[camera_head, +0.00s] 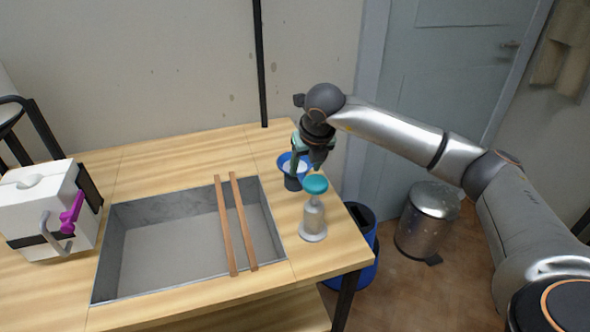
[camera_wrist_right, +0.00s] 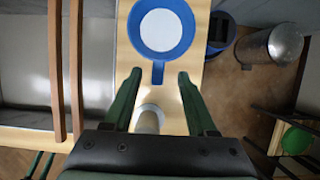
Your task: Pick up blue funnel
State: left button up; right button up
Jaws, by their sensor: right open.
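The blue funnel (camera_head: 284,169) stands near the back right of the wooden table, its wide mouth up and white inside. In the right wrist view the funnel (camera_wrist_right: 160,55) lies just beyond my fingertips, with its short blue tab pointing toward the gap between them. My right gripper (camera_head: 308,157) is open above the funnel's right side and hides part of it. In the right wrist view the open gripper (camera_wrist_right: 158,77) has green fingers either side of the tab, with no grip visible.
A teal-topped glass piece (camera_head: 314,215) stands close in front of the funnel. Two wooden slats (camera_head: 227,225) lie across a grey sink (camera_head: 125,240). A white machine (camera_head: 40,210) is at left. A blue bin (camera_head: 362,265) and metal bin (camera_head: 427,220) stand beside the table.

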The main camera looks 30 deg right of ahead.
aim_at(303, 176)
jog(key=x, duration=0.5)
jog(key=shift+s+a+f, duration=0.15)
jog(key=shift+c, duration=0.3)
grip_shut()
